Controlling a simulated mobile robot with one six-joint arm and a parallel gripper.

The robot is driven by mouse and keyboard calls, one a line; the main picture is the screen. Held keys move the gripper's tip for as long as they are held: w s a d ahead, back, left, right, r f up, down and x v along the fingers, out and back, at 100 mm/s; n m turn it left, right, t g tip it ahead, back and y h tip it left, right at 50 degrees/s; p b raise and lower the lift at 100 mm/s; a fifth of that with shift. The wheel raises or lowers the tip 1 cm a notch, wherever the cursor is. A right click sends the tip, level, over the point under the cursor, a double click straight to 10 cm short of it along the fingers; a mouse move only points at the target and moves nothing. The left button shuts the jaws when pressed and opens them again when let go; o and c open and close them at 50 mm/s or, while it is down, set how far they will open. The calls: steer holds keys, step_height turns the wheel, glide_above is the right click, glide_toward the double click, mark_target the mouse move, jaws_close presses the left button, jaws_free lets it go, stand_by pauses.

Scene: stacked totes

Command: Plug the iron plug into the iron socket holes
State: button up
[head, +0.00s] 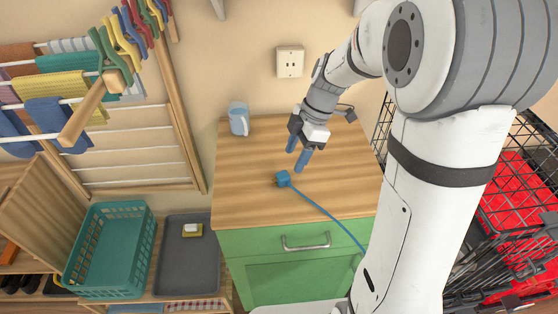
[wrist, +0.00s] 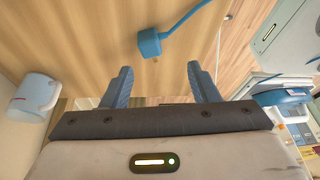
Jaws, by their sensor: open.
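The blue iron plug (head: 283,179) lies on the wooden top of the green cabinet, with its blue cord running right and over the front edge. In the wrist view the plug (wrist: 150,43) is ahead of the gap between my fingers, not touching them. My gripper (head: 298,160) is open and empty, its two blue fingers pointing down just behind the plug. It also shows in the wrist view (wrist: 158,75). The socket (head: 290,62) is a beige plate with holes on the back wall, above the cabinet top.
A light blue mug (head: 239,119) stands at the back left of the cabinet top (head: 240,205). A drying rack (head: 140,150) with clothes and pegs is at left, above a teal basket (head: 112,250) and a grey tray (head: 188,275). A black wire rack with red items is at right.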

mark_target(283, 174)
steer(key=a+f, duration=0.1)
steer(key=f, duration=0.1)
steer(key=a+f+n+p, duration=0.1)
steer(key=f, duration=0.2)
steer(key=a+f+n, duration=0.1)
steer(key=f, duration=0.2)
steer(key=shift+w+a+f+p, duration=0.15)
steer(key=shift+w+f+p, duration=0.05)
steer(key=shift+p, duration=0.15)
steer(key=c, duration=1.1)
